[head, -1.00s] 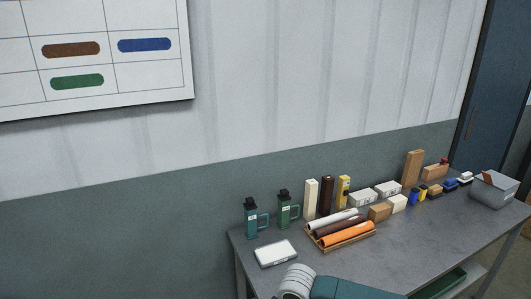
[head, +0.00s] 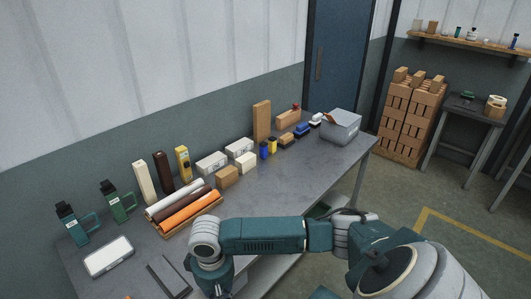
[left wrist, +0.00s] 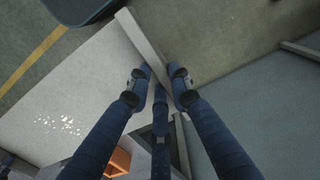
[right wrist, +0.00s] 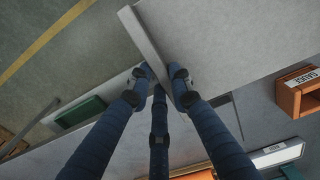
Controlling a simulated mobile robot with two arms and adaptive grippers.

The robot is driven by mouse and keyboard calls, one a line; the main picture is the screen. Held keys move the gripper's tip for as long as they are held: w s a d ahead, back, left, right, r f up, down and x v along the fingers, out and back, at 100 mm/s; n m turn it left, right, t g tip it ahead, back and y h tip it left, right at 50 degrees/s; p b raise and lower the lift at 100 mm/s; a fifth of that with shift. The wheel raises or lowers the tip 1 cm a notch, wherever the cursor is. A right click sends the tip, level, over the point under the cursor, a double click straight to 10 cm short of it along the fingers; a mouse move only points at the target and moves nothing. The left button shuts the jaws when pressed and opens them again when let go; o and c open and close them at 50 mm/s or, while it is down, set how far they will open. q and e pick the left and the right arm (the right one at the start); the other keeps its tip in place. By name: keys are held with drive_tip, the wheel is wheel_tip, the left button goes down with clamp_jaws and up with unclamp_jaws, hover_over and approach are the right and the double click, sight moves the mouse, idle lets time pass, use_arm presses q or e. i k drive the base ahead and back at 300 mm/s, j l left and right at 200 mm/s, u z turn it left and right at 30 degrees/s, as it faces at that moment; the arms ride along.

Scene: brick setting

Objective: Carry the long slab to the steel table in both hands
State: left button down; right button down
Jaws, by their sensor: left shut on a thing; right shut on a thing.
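The long slab shows as a pale grey piece with a straight, narrow edge strip in the left wrist view (left wrist: 143,40) and in the right wrist view (right wrist: 144,38). My left gripper (left wrist: 160,75) is shut on this strip, its blue fingers on either side. My right gripper (right wrist: 160,75) is shut on it in the same way. I cannot make out the slab or either gripper in the head view; a jointed teal and white arm of mine crosses its lower part. A grey-topped table (head: 300,167) stands along the wall.
Beyond are a brick stack (head: 410,117) and a small dark table (head: 468,107). Floor with a yellow line (head: 455,228) is clear at right.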

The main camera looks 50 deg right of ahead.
sight(273, 196)
drive_tip(key=l, duration=2.25)
drive_tip(key=k+l, duration=0.15)
drive_tip(key=l, duration=1.2)
drive_tip(key=i, duration=0.9)
